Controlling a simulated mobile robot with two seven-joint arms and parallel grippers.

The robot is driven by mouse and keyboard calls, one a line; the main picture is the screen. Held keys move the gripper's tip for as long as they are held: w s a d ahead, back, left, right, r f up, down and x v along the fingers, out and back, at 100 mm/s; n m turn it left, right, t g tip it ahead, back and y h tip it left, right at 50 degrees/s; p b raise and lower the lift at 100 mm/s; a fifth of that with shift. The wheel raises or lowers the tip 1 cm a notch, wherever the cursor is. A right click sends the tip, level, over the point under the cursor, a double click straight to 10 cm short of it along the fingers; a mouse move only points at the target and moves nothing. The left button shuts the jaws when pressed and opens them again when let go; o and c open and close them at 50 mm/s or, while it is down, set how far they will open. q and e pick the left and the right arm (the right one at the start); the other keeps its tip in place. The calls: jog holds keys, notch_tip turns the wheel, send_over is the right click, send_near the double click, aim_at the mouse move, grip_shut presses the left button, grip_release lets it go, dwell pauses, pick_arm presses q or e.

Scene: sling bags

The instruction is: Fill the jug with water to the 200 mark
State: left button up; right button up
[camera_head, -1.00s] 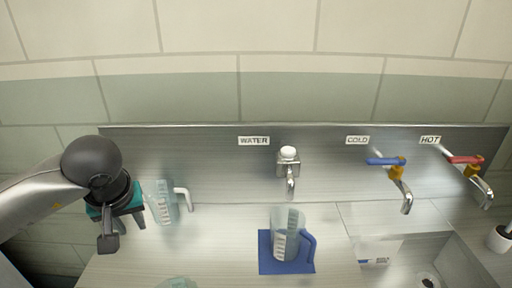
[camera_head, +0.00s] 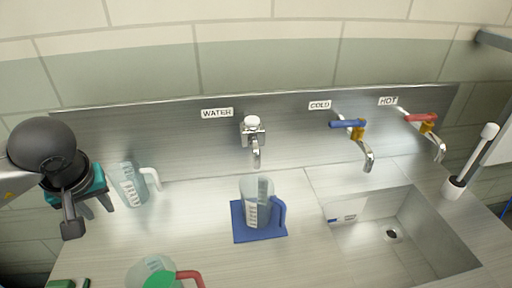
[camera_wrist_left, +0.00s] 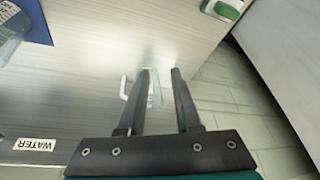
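A clear jug with a blue handle (camera_head: 257,203) stands upright on a blue mat (camera_head: 239,234), below and in front of the WATER tap (camera_head: 254,140). I cannot tell whether it holds water. A clear jug with a white handle (camera_head: 131,188) stands near the back wall at the left. A clear jug with a red handle (camera_head: 150,267) and something green is cut by the bottom edge. My left gripper (camera_head: 90,217) is open and empty, just left of the white-handled jug. In the left wrist view its fingers (camera_wrist_left: 159,72) are apart. My right gripper is not in view.
COLD (camera_head: 347,125) and HOT (camera_head: 421,117) taps are at the right, above a sink (camera_head: 393,255). Counter around the blue mat is clear. The counter's edge shows in the wrist view.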

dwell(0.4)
pick_arm(q)
grip_shut()
dwell(1.6)
